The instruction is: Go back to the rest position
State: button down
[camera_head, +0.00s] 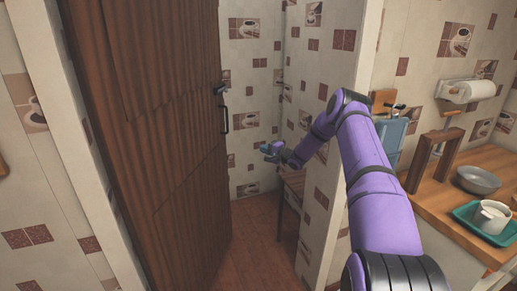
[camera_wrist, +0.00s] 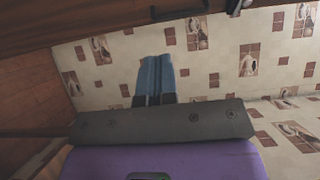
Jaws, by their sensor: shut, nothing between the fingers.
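My purple arm reaches forward from the lower right in the head view, along the right side of a doorway. My gripper (camera_head: 267,150) is at its far end, in the door opening and apart from the door. In the wrist view my gripper (camera_wrist: 155,72) shows two blue fingers side by side, shut with nothing between them. A brown wooden door (camera_head: 160,150) stands open on the left, with a dark handle (camera_head: 224,120) to the left of my gripper. The handle also shows at the top of the wrist view (camera_wrist: 180,12).
A wooden counter (camera_head: 458,222) on the right bears a grey bowl (camera_head: 478,181) and a green tray (camera_head: 466,219) with a white pot (camera_head: 491,216). A paper roll (camera_head: 470,91) hangs above. The white door frame (camera_head: 347,140) is close beside my arm. Bare floor (camera_head: 262,235) shows through the doorway.

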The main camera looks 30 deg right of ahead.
jog(key=v, duration=0.2)
jog(key=d+v, duration=0.1)
jog(key=v, duration=0.2)
jog(key=shift+d, duration=0.15)
